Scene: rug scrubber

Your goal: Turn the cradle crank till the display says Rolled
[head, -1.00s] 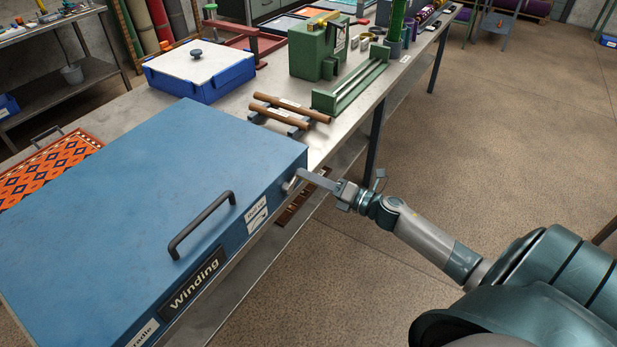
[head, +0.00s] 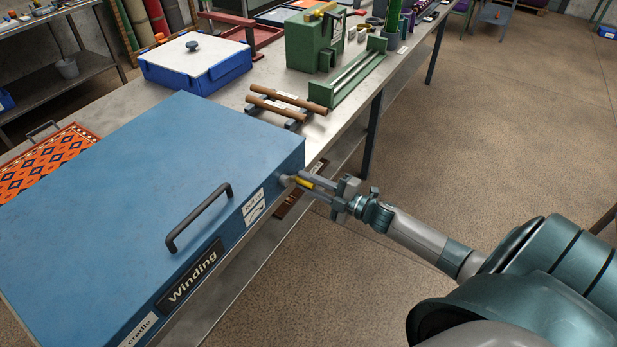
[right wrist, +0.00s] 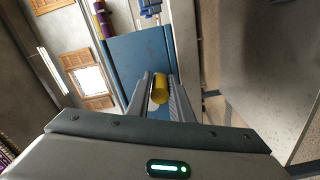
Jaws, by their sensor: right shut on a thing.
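The blue cradle (head: 150,180) is a large box on the bench with a black handle on its lid. Its dark display (head: 190,277) reads "Winding". Part of the crank is hidden behind the fingers. My left gripper is not in view.
Wooden rollers (head: 288,98) lie on a small rack behind the cradle. A blue box with a white lid (head: 195,62) and a green machine (head: 314,42) stand farther back on the bench (head: 120,105).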

